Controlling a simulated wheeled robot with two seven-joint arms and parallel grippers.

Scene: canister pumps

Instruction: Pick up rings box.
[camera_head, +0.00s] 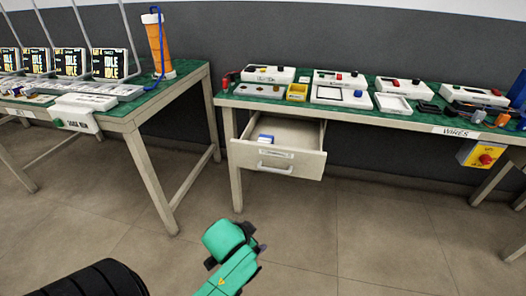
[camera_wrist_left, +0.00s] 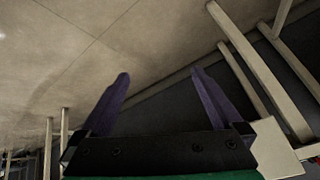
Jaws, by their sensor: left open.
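No box with a readable "rings" label shows, so I cannot tell which thing is the rings box. A small blue and white item (camera_head: 266,138) lies inside the open drawer (camera_head: 290,163) under the right-hand table. A small yellow box (camera_head: 297,92) stands on that table's green top. My left gripper (camera_wrist_left: 160,73) is open in the left wrist view, its two purple fingers apart with nothing between them. In the head view my green left arm is low in the middle, over the floor, in front of and below the drawer. My right gripper is not in view.
The right-hand table (camera_head: 420,122) carries several white devices and trays. A left-hand table (camera_head: 140,115) holds displays and an orange cylinder (camera_head: 157,45). A yellow box with a red button (camera_head: 484,156) hangs at the right. The floor (camera_head: 370,235) in front is clear.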

